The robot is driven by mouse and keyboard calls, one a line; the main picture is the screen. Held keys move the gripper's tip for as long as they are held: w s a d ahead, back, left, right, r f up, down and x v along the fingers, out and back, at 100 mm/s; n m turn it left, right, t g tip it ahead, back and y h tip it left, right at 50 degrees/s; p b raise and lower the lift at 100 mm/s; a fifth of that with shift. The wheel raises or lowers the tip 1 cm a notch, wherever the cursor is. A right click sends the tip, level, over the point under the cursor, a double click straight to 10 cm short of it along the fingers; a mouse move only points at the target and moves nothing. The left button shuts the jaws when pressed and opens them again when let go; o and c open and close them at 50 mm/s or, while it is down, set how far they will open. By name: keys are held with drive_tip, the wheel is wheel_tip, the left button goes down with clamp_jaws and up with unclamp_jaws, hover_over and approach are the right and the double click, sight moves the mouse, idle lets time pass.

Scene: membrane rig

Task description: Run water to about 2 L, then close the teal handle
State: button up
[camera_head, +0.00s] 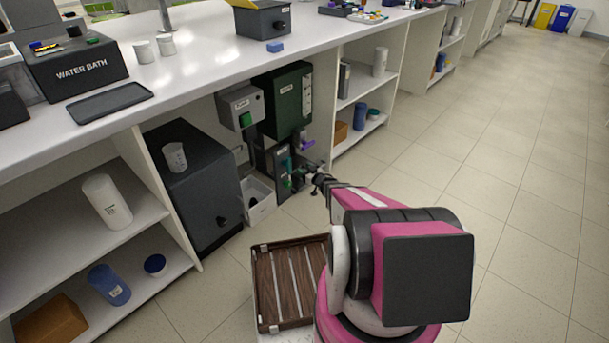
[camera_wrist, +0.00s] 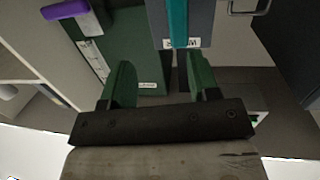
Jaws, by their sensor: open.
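The teal handle (camera_head: 287,165) is on a dark panel under the bench and appears roughly upright. In the wrist view, the teal handle (camera_wrist: 177,24) enters from the top edge, just beyond my fingertips and across from the gap between them. My gripper (camera_wrist: 160,66) is open, its two green fingers apart with nothing held. In the head view my gripper (camera_head: 300,177) is small and beside the panel, partly hidden by my wrist. A dark green tank (camera_head: 279,100) with a white scale strip (camera_head: 307,96) is above. The water level is too small to read.
A purple handle (camera_head: 304,143) sits below the tank, near the teal one. A grey box with a green button (camera_head: 245,119) is left of the tank. A white open bin (camera_head: 258,203) stands below. A dark cabinet (camera_head: 195,185) is left; floor is clear at right.

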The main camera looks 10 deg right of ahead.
sight(290, 166)
drive_tip(key=shift+w+a+f+n+g+y, duration=0.15)
drive_tip(key=shift+w+a+f+y, duration=0.3)
drive_tip(key=shift+w+a, duration=0.6)
drive_tip(key=shift+w+a+f+n+g+y, duration=0.1)
drive_tip(key=shift+w+a+f+n+y, duration=0.25)
drive_tip(key=shift+w+a, duration=0.75)
drive_tip(key=shift+w+a+f+n+g+y, duration=0.1)
drive_tip(key=shift+w+a+f+y, duration=0.35)
drive_tip(key=shift+w+a, duration=0.6)
drive_tip(key=shift+w+d, duration=0.1)
drive_tip(key=c, duration=0.9)
